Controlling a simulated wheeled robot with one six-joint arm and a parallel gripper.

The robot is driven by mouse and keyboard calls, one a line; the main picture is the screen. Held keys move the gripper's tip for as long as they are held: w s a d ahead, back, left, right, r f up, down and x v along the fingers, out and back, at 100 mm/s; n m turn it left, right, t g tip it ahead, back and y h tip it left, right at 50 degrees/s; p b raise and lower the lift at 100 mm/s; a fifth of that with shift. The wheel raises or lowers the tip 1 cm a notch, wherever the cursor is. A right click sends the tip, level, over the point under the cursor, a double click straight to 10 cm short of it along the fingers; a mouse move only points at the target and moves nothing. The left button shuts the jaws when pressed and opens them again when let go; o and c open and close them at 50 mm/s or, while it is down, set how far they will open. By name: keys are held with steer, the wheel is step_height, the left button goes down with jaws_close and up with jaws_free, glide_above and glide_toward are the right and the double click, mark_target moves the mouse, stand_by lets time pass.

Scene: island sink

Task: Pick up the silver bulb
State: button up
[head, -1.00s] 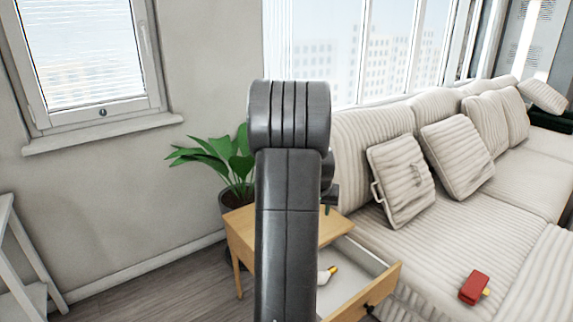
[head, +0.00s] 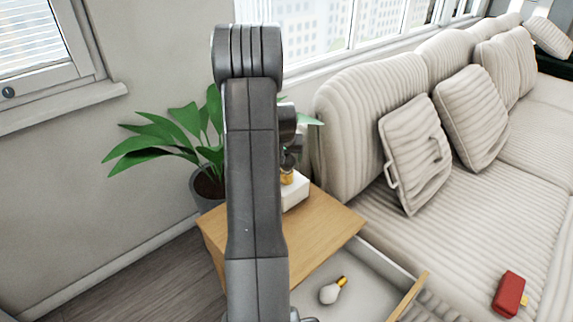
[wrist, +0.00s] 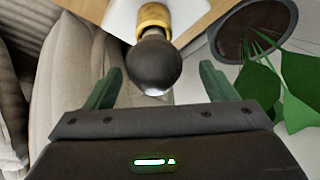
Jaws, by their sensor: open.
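The silver bulb (wrist: 153,66) is dark and shiny with a gold base. In the wrist view it lies between the two green fingers of my gripper (wrist: 160,70), with space on both sides. My gripper is open and does not hold it. In the head view the bulb's gold base (head: 287,177) shows by a white box (head: 297,192) on the wooden side table, and my arm hides part of this spot. Whether the bulb rests on the box or is fixed to it, I cannot tell.
A white bulb (head: 331,292) with a gold base lies in the table's open drawer (head: 376,262). A potted plant (head: 209,187) stands behind the table. A striped sofa (head: 470,220) is at the right, with a red object (head: 508,294) on its seat.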

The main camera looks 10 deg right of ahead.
steer(key=x, duration=0.4)
steer(key=shift+s+d+f, duration=0.2)
steer(key=shift+s, duration=0.1)
steer(key=shift+c, duration=0.5)
steer(key=c, duration=1)
steer(key=shift+o, duration=0.2)
steer(key=shift+r, duration=0.15)
